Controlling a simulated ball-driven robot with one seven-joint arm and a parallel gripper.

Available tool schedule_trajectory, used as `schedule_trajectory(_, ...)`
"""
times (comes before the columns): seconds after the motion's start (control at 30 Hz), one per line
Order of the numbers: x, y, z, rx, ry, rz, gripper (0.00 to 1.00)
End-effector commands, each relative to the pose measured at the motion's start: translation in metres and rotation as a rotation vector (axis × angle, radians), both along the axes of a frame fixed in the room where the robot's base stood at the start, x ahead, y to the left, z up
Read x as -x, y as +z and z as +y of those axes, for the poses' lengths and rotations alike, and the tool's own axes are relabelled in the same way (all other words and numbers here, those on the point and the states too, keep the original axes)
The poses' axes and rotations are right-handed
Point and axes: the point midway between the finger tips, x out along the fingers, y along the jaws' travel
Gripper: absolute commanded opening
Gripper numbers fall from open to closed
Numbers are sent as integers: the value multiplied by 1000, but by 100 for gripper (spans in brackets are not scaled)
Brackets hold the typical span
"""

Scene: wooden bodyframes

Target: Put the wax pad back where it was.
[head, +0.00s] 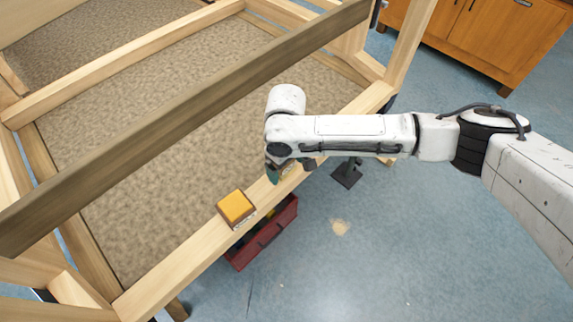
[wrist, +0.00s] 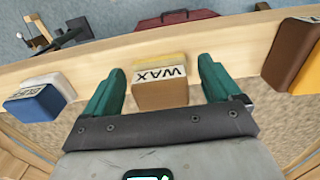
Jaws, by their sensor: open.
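The wax pad (wrist: 160,95) is a small tan-brown block with a yellowish layer and the word WAX on it. In the wrist view it is at the wooden rail (wrist: 100,62), between the two green fingers of my gripper (wrist: 160,74). The fingers are open, with a visible gap on each side of the pad. In the head view my gripper (head: 290,169) is low over the front rail (head: 180,262), and its wrist hides most of the pad. I cannot tell whether the pad rests fully on the rail.
A brown block with an orange-yellow top (head: 236,207) sits on the rail nearby. A blue-and-white lettered block (wrist: 40,97) is on the other side. A red toolbox (head: 240,256) is below the rail. A dark beam (head: 170,125) crosses above the frame's brown panel.

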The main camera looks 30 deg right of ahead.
Motion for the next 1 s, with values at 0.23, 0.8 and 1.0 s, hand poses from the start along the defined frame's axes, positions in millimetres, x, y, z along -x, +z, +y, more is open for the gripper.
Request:
schedule_trajectory(0.23,-1,47,0,-4,0,-2,90)
schedule_trajectory(0.8,-1,116,0,-1,0,0,90)
schedule_trajectory(1.0,-1,116,2,-4,2,-2,90)
